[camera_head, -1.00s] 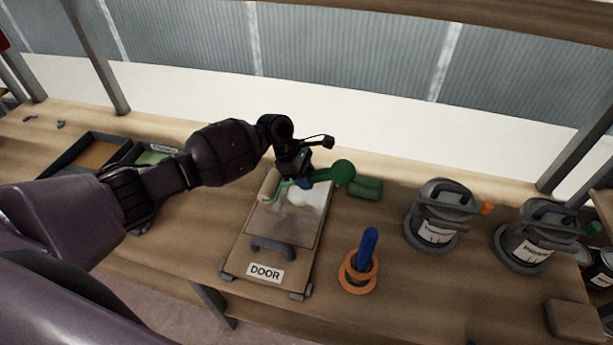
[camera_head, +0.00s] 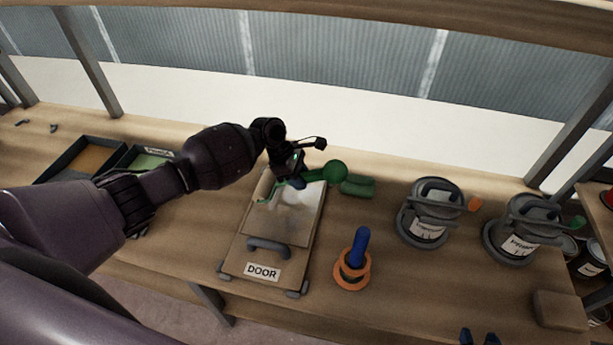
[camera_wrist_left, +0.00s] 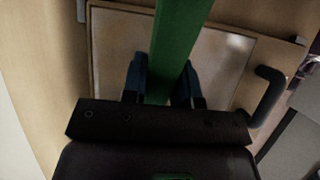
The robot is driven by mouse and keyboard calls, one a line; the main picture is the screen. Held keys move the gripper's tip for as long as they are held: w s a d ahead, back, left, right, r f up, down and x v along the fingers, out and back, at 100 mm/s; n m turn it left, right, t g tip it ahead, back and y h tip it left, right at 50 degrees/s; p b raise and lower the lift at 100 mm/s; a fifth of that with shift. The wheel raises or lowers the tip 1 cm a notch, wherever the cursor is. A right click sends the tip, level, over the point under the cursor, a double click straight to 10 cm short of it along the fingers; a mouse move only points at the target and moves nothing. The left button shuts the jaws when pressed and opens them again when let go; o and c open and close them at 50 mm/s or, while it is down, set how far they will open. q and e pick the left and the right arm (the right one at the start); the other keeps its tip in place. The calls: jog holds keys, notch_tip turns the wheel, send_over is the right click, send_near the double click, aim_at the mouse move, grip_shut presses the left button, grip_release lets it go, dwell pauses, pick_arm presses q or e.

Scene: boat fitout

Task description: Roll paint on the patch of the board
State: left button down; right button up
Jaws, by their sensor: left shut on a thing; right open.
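The board (camera_head: 250,258) labelled DOOR lies on the bench with a dark handle (camera_head: 268,246) at its near end. Its patch (camera_head: 280,228) is a pale panel with a whitish, glossy area at the far part; it also shows in the left wrist view (camera_wrist_left: 222,65). My left gripper (camera_head: 297,183) is over the far part of the patch, shut on the green handle of the paint roller (camera_head: 337,171). The green handle runs between the blue fingers in the left wrist view (camera_wrist_left: 177,45). The roller's sleeve is mostly hidden. My right gripper (camera_head: 479,338) shows only its blue fingertips, apart and empty.
Two trays, one with brown (camera_head: 90,159) and one with green (camera_head: 150,160), stand at left.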

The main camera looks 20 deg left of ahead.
aim_at(305, 174)
pick_arm(q)
notch_tip(305, 174, up, 3)
jog(key=shift+f+p, duration=0.1)
jog(key=shift+p, duration=1.05)
jog(key=shift+r, duration=2.55)
pick_arm(e)
jog(key=shift+r, duration=0.85)
jog(key=shift+s, duration=0.2)
